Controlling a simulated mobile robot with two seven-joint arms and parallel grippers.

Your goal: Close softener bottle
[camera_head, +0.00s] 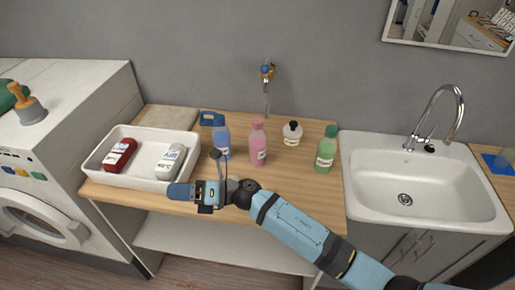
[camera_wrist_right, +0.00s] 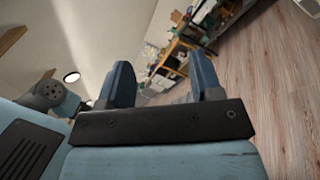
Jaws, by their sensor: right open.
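Several bottles stand upright on the wooden counter (camera_head: 285,185): a blue bottle (camera_head: 222,142), a pink bottle (camera_head: 258,145), a white bottle with a black cap (camera_head: 292,134) and a green bottle (camera_head: 326,150). I cannot tell which is the softener bottle, as labels are too small to read. My right gripper (camera_head: 182,191) is at the counter's front edge, in front of the white tray and left of the bottles, apart from them. In the right wrist view its two blue fingers (camera_wrist_right: 161,80) are apart with nothing between them. My left gripper is not in view.
A white tray (camera_head: 98,157) holds a red bottle (camera_head: 119,154) and a white-grey bottle (camera_head: 170,159). A blue object (camera_head: 209,118) lies behind the blue bottle. The sink (camera_head: 450,190) is right, the washing machine (camera_head: 60,190) left.

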